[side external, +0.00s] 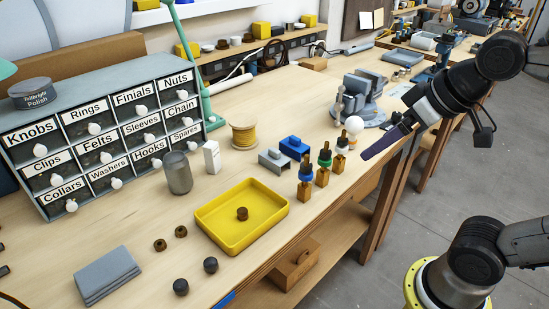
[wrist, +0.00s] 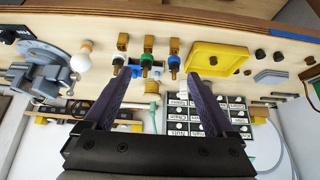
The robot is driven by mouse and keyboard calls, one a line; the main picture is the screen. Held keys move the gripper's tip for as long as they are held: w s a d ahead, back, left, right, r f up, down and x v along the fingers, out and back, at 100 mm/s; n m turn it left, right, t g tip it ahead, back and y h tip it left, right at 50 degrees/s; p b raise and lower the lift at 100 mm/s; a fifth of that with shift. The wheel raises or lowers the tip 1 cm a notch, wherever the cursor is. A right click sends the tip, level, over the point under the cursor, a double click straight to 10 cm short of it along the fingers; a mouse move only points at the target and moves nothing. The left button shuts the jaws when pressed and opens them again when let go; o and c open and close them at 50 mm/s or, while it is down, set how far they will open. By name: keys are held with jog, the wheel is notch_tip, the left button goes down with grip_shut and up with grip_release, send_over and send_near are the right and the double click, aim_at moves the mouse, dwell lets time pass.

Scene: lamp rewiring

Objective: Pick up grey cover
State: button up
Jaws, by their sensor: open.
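A small grey cover (side external: 273,159), block-like in shape, sits on the wooden bench next to a blue block (side external: 293,147). It lies behind and left of several upright brass-based sockets with coloured collars (side external: 324,163). I cannot make out the cover clearly in the wrist view. My gripper (side external: 368,155) is open and empty, with dark purple fingers. It hangs above the bench's front edge, right of the cover and apart from it. In the wrist view my gripper (wrist: 157,78) has its fingers spread wide, with the sockets (wrist: 148,60) showing beyond and between them.
A white bulb (side external: 354,125) and a grey vise (side external: 362,98) stand near my gripper. A yellow tray (side external: 211,238) holds a small brown part. A spool (side external: 244,135), grey canister (side external: 177,172) and labelled drawer cabinet (side external: 104,138) stand left. A folded grey cloth (side external: 106,275) lies at lower left.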

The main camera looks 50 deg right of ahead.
jog(key=w+r, duration=0.3)
jog(key=w, duration=0.6)
jog(key=g, duration=0.2)
send_over(276, 150)
jog(key=s, duration=0.5)
notch_tip(276, 150, down, 6)
jog(key=x, duration=0.6)
jog(key=s+x, duration=0.1)
jog(key=x, duration=0.2)
jog(key=shift+a+f, duration=0.15)
jog(key=shift+x, duration=3.15)
jog(key=shift+w, duration=0.15)
grip_shut()
